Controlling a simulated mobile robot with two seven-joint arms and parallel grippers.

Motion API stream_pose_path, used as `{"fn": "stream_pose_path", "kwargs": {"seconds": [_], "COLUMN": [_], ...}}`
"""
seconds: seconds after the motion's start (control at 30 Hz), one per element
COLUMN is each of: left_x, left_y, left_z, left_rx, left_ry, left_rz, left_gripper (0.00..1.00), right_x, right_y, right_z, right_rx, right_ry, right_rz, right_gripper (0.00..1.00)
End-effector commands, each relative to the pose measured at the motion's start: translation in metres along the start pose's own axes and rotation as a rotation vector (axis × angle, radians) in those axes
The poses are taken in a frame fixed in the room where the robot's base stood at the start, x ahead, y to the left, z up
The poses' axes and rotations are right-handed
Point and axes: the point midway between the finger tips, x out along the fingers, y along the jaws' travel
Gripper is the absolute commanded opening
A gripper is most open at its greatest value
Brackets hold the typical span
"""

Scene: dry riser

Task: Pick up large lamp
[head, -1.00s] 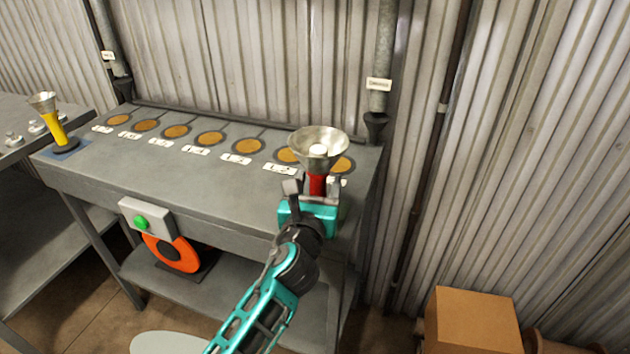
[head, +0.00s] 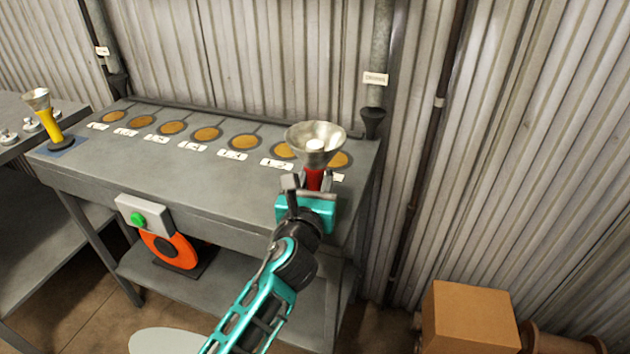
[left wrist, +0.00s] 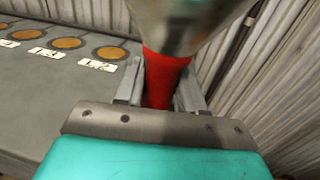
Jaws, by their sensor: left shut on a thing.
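The large lamp (head: 316,146) has a wide silver cone with a white bulb and a red handle; it stands at the right end of the grey bench in the head view. My left gripper (head: 312,186) is shut on its red handle (left wrist: 164,78), with one finger on each side in the left wrist view. The lamp is upright. The gripper hides its base, so I cannot tell if it touches the bench. A smaller lamp (head: 48,120) with a yellow handle stands upright at the bench's left end. My right gripper is not in view.
The bench top (head: 130,170) has a row of several round copper discs (head: 207,134) with white labels. A green button box (head: 143,214) is on its front, above an orange ring-shaped thing (head: 170,250). A corrugated wall stands behind. A cardboard box (head: 468,318) is at lower right.

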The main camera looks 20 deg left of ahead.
Motion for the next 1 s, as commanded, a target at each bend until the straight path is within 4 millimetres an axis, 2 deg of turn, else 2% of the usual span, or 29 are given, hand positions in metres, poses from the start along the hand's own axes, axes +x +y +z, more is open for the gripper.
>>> {"fn": "stream_pose_path", "kwargs": {"seconds": [0.47,0.63,0.77,0.87,1.0], "left_x": [0.001,0.001,0.001,0.001,0.001], "left_y": [0.0,0.0,0.0,0.0,0.0], "left_z": [0.004,0.015,0.033,0.054,0.092], "left_rx": [0.0,0.001,0.0,0.001,0.0], "left_ry": [-0.007,-0.009,-0.011,-0.013,-0.015], "left_rz": [-0.002,-0.001,-0.001,-0.001,-0.002], "left_gripper": [0.0,0.0,0.0,0.0,0.0], "right_x": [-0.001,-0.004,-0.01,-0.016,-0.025], "right_y": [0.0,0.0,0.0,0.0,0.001], "right_z": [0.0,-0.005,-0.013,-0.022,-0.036], "right_rx": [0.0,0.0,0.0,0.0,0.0], "right_ry": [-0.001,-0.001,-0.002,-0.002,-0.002], "right_rz": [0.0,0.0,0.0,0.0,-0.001], "right_gripper": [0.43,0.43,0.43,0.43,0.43]}}
